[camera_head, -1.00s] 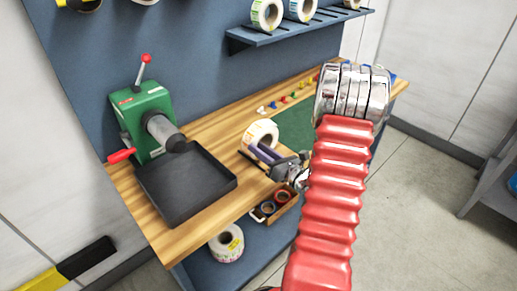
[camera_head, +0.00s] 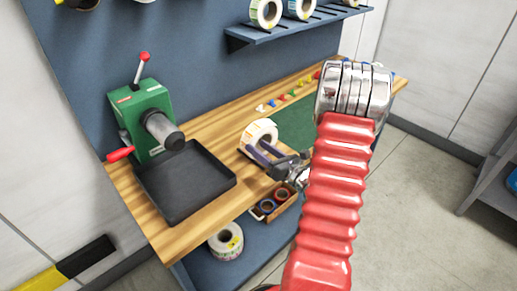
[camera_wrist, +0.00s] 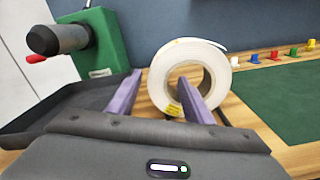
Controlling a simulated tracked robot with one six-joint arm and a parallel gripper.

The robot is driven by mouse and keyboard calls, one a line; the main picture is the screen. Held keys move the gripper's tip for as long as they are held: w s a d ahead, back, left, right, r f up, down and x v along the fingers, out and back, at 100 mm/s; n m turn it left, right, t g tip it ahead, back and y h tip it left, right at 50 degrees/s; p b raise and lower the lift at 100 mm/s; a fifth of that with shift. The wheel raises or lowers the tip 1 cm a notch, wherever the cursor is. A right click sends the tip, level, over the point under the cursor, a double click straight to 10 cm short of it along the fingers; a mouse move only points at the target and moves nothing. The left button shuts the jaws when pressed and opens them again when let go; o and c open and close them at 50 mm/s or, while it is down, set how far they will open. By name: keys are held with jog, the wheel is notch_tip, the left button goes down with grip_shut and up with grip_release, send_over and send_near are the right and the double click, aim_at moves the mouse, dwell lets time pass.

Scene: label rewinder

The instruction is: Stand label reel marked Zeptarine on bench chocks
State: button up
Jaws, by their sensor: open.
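A white label reel (camera_head: 263,131) stands upright on the wooden bench, right of the black tray. In the wrist view the reel (camera_wrist: 215,67) shows its side, its open core and a yellow label low on its face; the name cannot be read. My gripper (camera_head: 255,152) is open in front of the reel. In the wrist view one purple finger of my gripper (camera_wrist: 162,88) is left of the reel and the other overlaps its core; whether that finger is inside the core I cannot tell.
A green rewinder (camera_head: 145,117) with a dark spindle and the black tray (camera_head: 215,187) are at left. A green mat (camera_head: 293,126) lies right of the reel. Small coloured pegs (camera_head: 282,98) line the back. Reels sit on the wall shelf (camera_head: 285,32); another (camera_head: 226,241) is below.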

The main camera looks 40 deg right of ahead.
jog(key=s, duration=1.3)
jog(key=shift+d, duration=0.2)
dwell(0.3)
